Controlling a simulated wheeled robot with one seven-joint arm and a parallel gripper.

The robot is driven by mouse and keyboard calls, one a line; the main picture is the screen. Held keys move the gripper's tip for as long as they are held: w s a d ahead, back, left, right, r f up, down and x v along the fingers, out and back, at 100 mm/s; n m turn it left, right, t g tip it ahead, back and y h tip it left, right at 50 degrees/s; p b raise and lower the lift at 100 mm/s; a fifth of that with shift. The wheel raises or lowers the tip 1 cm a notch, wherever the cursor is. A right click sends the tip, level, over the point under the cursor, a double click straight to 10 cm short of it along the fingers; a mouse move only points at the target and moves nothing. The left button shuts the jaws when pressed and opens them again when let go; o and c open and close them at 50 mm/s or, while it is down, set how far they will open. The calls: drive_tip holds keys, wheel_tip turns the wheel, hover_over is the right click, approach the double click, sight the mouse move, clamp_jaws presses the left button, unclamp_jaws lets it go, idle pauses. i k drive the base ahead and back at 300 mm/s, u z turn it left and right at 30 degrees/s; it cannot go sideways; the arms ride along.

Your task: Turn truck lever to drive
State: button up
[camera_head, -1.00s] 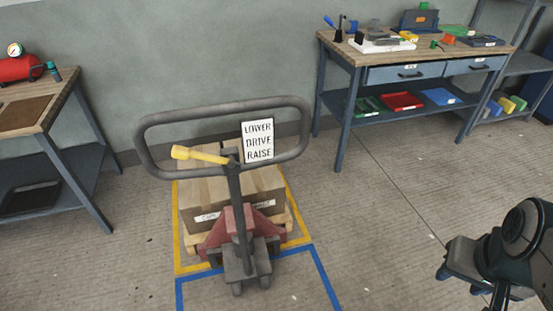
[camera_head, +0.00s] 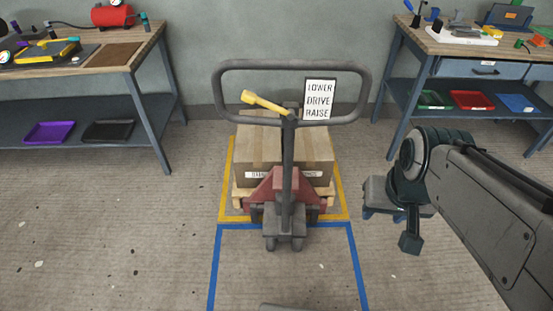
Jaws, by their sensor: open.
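The pallet truck (camera_head: 287,165) stands in the middle, with a grey loop handle (camera_head: 222,95) on an upright shaft. Its yellow lever (camera_head: 265,103) reaches left from the shaft top, with its thick end raised a little. A white sign (camera_head: 319,99) to the right of the lever reads LOWER, DRIVE, RAISE from top to bottom. My gripper (camera_head: 384,214) is right of the truck, apart from the lever and lower in the picture. It is open, with blue tips pointing down; my arm partly hides it. Nothing shows between its fingers.
A cardboard box (camera_head: 320,150) on a wooden pallet (camera_head: 240,193) sits behind the truck's shaft, inside yellow floor tape (camera_head: 224,190). Blue tape (camera_head: 214,265) marks the floor in front. Workbenches stand at left (camera_head: 135,60) and right (camera_head: 420,42). The front floor is mostly clear.

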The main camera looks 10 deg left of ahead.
sight(247, 96)
drive_tip(key=z, duration=1.8)
drive_tip(key=k, duration=1.05)
drive_tip(key=u, duration=1.1)
drive_tip(key=i, duration=0.5)
drive_tip(key=z, duration=0.05)
